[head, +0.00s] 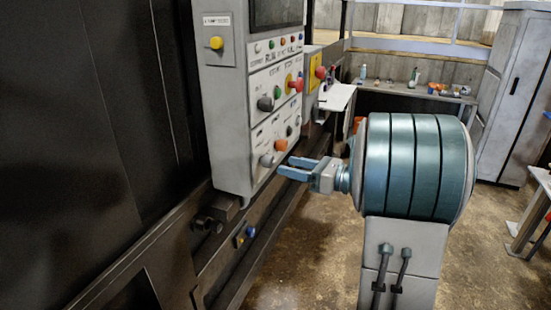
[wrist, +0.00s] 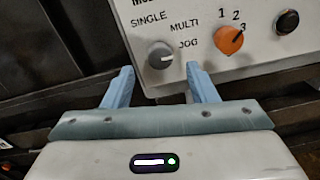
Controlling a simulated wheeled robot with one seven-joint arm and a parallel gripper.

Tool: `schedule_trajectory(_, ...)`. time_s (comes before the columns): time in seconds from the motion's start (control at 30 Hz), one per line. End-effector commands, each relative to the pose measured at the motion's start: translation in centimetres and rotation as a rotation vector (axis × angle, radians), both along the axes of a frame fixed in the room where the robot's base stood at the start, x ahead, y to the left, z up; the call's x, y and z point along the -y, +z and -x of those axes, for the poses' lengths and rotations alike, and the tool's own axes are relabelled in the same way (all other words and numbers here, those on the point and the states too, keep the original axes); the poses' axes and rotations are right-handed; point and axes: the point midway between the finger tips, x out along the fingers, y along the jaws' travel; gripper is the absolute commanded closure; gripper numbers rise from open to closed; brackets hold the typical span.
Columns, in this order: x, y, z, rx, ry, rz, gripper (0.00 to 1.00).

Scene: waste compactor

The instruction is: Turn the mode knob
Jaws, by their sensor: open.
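The mode knob is a round grey dial with a white pointer mark. In the wrist view the knob (wrist: 160,55) sits on the light panel beside the labels SINGLE, MULTI and JOG. Its white mark points roughly right, near the JOG side. In the head view the knob (head: 266,160) is low on the control panel. My gripper (head: 286,166) is open and empty, with blue fingers a short way from the panel, just right of the knob. In the wrist view my gripper (wrist: 159,68) has one fingertip on each side, slightly below the knob. I see no contact.
An orange knob (wrist: 228,40) marked 1, 2, 3 is close to the right finger, with a black knob (wrist: 287,22) beyond. Red and yellow buttons (head: 296,85) stick out higher on the panel. A dark ledge (head: 250,200) runs below the panel.

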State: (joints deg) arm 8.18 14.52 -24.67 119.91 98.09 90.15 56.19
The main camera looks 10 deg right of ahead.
Motion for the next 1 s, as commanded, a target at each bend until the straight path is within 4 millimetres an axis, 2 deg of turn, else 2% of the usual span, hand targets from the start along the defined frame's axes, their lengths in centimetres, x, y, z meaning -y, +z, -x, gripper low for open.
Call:
schedule_trajectory(0.1, -2.0, 0.2, -1.4, 0.001, 0.004, 0.001, 0.48)
schedule_trajectory(0.3, -3.8, 0.1, -2.8, 0.001, 0.002, 0.003, 0.48)
schedule_trajectory(0.67, -4.2, 0.0, -3.2, 0.002, 0.000, 0.003, 0.48)
schedule_trajectory(0.7, -4.2, 0.0, -3.2, 0.002, 0.000, 0.003, 0.51)
schedule_trajectory(0.8, -4.2, 0.0, -3.2, 0.002, 0.000, 0.003, 0.78)
schedule_trajectory(0.87, -4.2, 0.0, -3.2, 0.002, 0.000, 0.003, 0.93)
schedule_trajectory(1.0, -4.0, 0.0, -3.2, 0.002, 0.000, 0.003, 0.92)
